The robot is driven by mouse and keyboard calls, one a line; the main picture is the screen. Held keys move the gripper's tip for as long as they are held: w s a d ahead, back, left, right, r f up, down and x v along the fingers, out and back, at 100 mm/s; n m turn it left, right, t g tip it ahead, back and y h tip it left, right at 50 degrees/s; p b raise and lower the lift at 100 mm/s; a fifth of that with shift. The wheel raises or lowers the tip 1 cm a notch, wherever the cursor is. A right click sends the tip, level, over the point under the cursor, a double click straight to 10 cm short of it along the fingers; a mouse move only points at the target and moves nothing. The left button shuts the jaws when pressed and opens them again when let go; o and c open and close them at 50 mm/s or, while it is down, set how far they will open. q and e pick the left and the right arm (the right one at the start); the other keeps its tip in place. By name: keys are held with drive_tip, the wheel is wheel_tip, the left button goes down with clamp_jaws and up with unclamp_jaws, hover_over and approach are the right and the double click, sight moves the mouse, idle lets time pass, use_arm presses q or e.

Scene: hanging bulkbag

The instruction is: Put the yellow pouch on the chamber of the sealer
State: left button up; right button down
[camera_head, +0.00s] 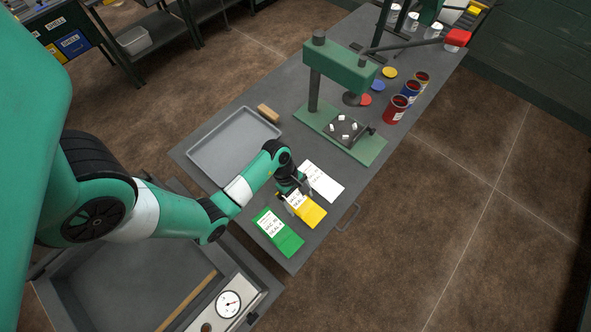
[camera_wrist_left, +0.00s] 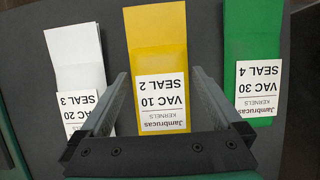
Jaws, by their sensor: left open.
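The yellow pouch (camera_head: 313,214) lies flat on the grey bench between a white and a green pouch. In the left wrist view the yellow pouch (camera_wrist_left: 158,42) carries a label reading VAC 10, SEAL 2. My left gripper (camera_head: 294,191) is open above it; in the wrist view its fingers (camera_wrist_left: 160,76) flank the pouch's label end. The gripper holds nothing, and I cannot tell how high it is. The sealer shows at the lower left, with a grey chamber (camera_head: 110,275), a tan bar and a dial gauge (camera_head: 228,304). My arm hides part of the sealer. My right gripper is not seen.
The green pouch (camera_head: 283,240) and white pouch (camera_head: 326,184) lie close on either side. A grey tray (camera_head: 235,141), a tan block (camera_head: 268,113) and a green press (camera_head: 340,68) stand farther back. Red and blue cans (camera_head: 396,109) line the right edge.

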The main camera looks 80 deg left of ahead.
sight(304, 205)
use_arm(q)
drive_tip(key=shift+c, duration=0.3)
drive_tip(key=c, duration=1.3)
drive_tip(key=shift+o, duration=0.2)
drive_tip(key=shift+r, duration=0.45)
wheel_tip(304, 205, up, 3)
drive_tip(key=shift+p, duration=0.8)
drive_tip(key=s+d+r+p, duration=0.3)
drive_tip(key=s+d+r, duration=0.6)
drive_tip(key=d, duration=0.1)
drive_tip(key=shift+s+p, duration=0.3)
drive_tip(key=shift+s, duration=0.1)
